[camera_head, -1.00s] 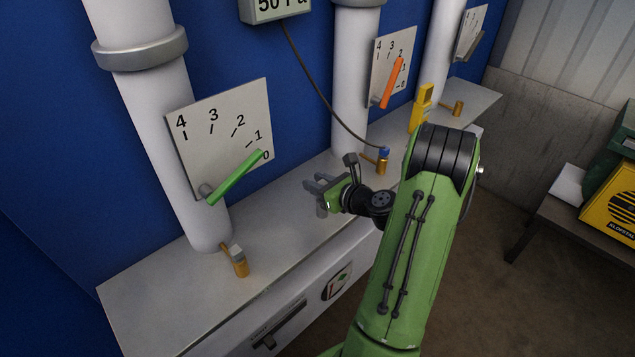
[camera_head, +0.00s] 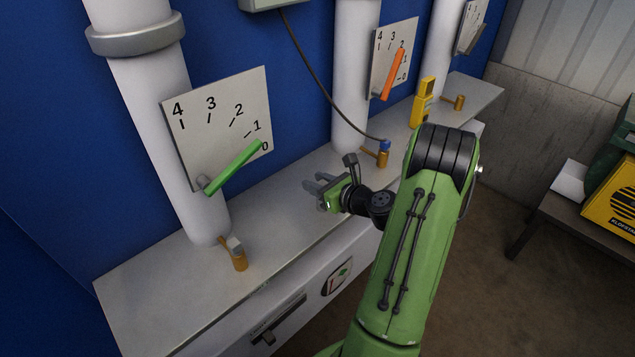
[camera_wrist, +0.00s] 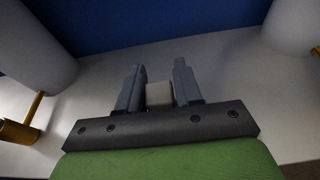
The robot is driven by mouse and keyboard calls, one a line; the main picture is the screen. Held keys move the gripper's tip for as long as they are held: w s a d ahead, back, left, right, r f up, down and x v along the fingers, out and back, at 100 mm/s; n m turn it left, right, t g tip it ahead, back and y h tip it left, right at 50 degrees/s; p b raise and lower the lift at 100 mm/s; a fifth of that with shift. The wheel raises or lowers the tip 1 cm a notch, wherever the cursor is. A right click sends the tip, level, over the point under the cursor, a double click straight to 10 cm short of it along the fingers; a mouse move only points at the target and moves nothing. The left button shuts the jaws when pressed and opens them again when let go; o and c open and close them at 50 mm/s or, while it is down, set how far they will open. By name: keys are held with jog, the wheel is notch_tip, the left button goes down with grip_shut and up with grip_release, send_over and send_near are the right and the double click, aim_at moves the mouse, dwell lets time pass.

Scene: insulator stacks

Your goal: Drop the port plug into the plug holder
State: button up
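My gripper (camera_head: 317,189) hangs above the grey shelf, between the left and middle pipes. In the wrist view its dark fingers (camera_wrist: 158,84) stand on either side of a small light grey block (camera_wrist: 159,95), which looks like the port plug and seems gripped between them. The block is too small to make out in the head view. I cannot clearly identify the plug holder in either view.
The middle brass port (camera_head: 382,159) carries a blue hose connector (camera_head: 384,145) with a dark hose. A yellow device (camera_head: 423,102) stands farther right, near the right brass port (camera_head: 459,102). The shelf (camera_head: 165,285) is bare in front of the gripper.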

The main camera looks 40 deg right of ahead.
jog(key=o, duration=0.4)
jog(key=shift+c, duration=0.2)
jog(key=v, duration=1.5)
jog(key=shift+s+r, duration=0.2)
jog(key=shift+s, duration=0.2)
jog(key=shift+a, duration=0.1)
